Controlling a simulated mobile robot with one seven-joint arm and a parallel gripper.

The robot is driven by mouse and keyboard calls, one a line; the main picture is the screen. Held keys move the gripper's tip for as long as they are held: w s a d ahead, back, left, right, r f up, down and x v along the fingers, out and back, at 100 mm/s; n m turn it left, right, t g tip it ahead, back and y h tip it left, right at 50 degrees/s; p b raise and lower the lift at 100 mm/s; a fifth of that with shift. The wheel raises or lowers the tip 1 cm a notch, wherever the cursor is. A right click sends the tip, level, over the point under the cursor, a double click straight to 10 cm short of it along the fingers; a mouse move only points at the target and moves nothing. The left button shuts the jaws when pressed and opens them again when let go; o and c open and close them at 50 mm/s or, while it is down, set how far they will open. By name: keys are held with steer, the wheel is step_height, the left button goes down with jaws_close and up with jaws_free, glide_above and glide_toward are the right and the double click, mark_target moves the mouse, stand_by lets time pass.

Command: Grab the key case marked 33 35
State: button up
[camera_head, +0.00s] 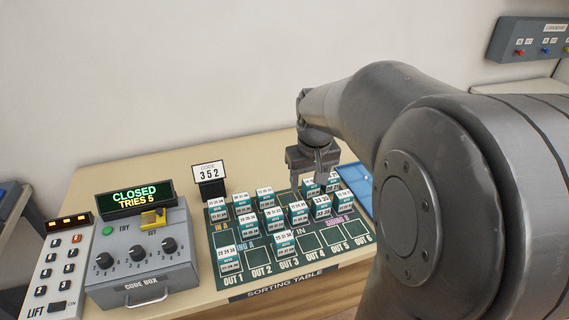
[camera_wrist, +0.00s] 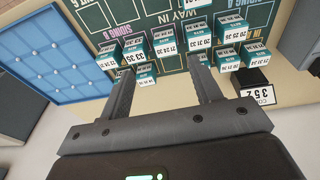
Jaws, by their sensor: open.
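The key case marked 33 35 (camera_head: 322,205) is a small teal and white block standing on the right part of the green sorting board (camera_head: 270,270). In the wrist view the same case (camera_wrist: 134,52) stands just beyond the tip of the left finger, with other cases close around it. My gripper (camera_head: 309,184) is above the board's back right part, behind the case in the head view. In the wrist view my gripper (camera_wrist: 162,73) has its two fingers well apart, with nothing held between them. The fingers' height above the cases is hard to judge.
Several similar cases stand on the board, such as one marked 21 24 35 (camera_wrist: 163,44). A blue tray (camera_head: 356,183) lies right of the board. My arm covers the right side.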

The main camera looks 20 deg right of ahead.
steer(key=g, duration=0.2)
glide_above(322, 200)
steer(key=f, duration=0.8)
steer(key=shift+s+a+f, duration=0.1)
steer(key=shift+s+a, duration=0.15)
step_height(322, 200, down, 6)
steer(key=shift+r, duration=0.1)
steer(key=f, duration=0.5)
steer(key=shift+w+d, duration=0.2)
steer(key=shift+w, duration=0.15)
steer(key=c, duration=0.8)
